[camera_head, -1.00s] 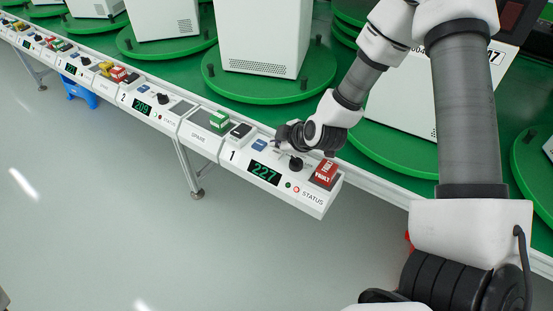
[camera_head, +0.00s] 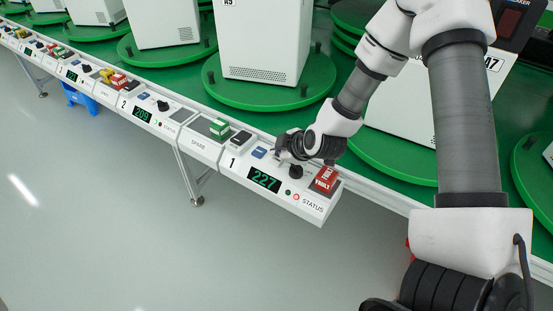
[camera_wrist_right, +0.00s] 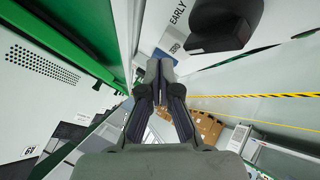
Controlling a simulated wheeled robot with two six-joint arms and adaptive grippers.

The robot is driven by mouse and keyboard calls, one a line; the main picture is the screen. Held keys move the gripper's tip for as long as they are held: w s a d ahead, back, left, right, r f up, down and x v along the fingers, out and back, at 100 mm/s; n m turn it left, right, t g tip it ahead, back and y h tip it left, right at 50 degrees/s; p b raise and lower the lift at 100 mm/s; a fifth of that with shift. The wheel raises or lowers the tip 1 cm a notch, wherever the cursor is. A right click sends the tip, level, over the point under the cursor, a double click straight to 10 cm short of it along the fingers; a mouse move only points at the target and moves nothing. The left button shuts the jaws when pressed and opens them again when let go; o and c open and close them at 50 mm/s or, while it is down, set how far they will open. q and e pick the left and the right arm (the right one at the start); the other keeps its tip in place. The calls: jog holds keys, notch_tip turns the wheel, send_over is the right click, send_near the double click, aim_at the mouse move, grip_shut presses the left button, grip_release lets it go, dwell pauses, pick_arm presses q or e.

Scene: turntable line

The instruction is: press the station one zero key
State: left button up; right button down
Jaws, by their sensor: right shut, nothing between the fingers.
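The station one panel (camera_head: 231,173) has a display (camera_head: 265,180) that reads 227. Its blue key (camera_head: 258,152) sits up and left of the display. In the right wrist view, a blue key (camera_wrist_right: 161,54) shows beside the printed word ZERO, just past the fingertips. My right gripper (camera_head: 280,146) is shut and empty, just right of the blue key in the head view. In the right wrist view its fingertips (camera_wrist_right: 159,68) are together and overlap the key's edge. I cannot tell whether they touch it. My left gripper is not in view.
A black knob (camera_head: 296,171) and a red FAULT block (camera_head: 324,178) are right of the display. A red status lamp (camera_head: 297,197) is lit. A black switch (camera_head: 240,138) and a green block (camera_head: 219,127) lie left. A white cabinet stands on a green turntable (camera_head: 270,95) behind.

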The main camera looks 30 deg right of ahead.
dwell(0.4)
jog(key=shift+f, duration=0.45)
jog(key=shift+f, duration=0.25)
dwell(0.3)
jog(key=shift+s+a+f+b, duration=0.15)
jog(key=shift+s+f+b, duration=0.15)
jog(key=shift+f+b, duration=0.15)
dwell(0.7)
jog(key=shift+w+r+p, duration=0.15)
jog(key=shift+r+p, duration=0.4)
jog(key=shift+p, duration=0.3)
jog(key=shift+w+d+r+p, duration=0.1)
jog(key=shift+d+r+p, duration=0.15)
jog(key=shift+p, duration=0.1)
